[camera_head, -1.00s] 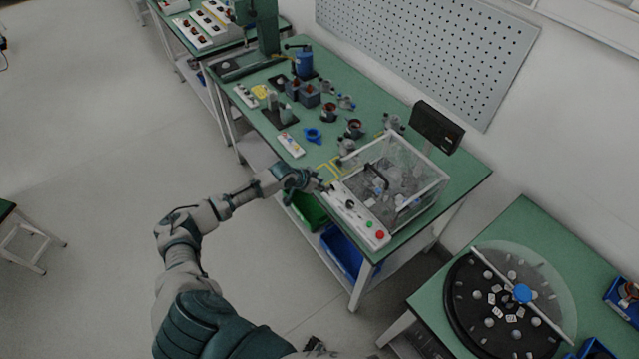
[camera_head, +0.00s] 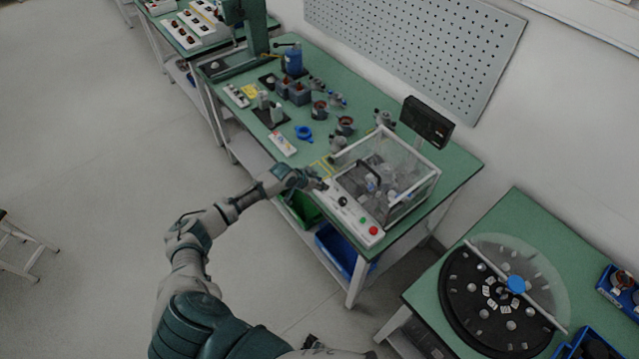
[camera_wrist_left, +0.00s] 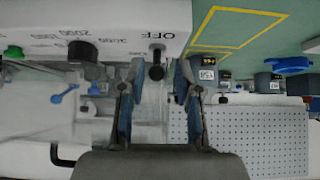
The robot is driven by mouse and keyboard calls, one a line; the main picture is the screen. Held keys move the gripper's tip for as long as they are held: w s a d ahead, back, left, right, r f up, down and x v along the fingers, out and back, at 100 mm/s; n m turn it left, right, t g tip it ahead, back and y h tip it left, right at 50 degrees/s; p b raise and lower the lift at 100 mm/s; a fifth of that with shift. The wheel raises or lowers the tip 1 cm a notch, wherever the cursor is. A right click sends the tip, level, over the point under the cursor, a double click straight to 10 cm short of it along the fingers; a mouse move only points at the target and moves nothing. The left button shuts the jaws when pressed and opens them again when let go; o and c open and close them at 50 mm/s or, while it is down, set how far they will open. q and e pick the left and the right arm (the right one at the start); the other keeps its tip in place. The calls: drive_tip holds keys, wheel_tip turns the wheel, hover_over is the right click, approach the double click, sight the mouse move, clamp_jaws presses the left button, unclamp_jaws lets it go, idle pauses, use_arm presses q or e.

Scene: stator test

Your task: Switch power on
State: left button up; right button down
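The white control panel (camera_head: 351,216) is on the front of the clear-walled test box. In the left wrist view the panel (camera_wrist_left: 120,18) shows upside down, with a black toggle switch (camera_wrist_left: 157,65) beside the label "OFF". My left gripper (camera_head: 318,184) is at the panel's left end in the head view. In the left wrist view my left gripper (camera_wrist_left: 157,88) is open, its two fingers apart with the switch between and just beyond their tips. I see no clear contact. My right gripper is not seen.
The panel also has a black knob (camera_head: 343,201), a green button (camera_head: 363,220) and a red button (camera_head: 373,230). The clear box (camera_head: 410,175) stands behind it. A dark display (camera_head: 427,122) is at the back. A round black turntable (camera_head: 470,325) is on the right table.

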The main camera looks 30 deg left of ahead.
use_arm(q)
drive_tip(key=shift+d, duration=0.15)
drive_tip(key=c, duration=0.5)
drive_tip(key=shift+w, duration=0.25)
drive_tip(key=shift+w+d+b, duration=0.25)
drive_tip(key=shift+w+b, duration=0.1)
drive_tip(key=shift+w, duration=0.2)
drive_tip(key=shift+w+d+b, duration=0.25)
drive_tip(key=shift+w+b, duration=0.1)
drive_tip(key=shift+w, duration=0.2)
drive_tip(key=o, duration=0.5)
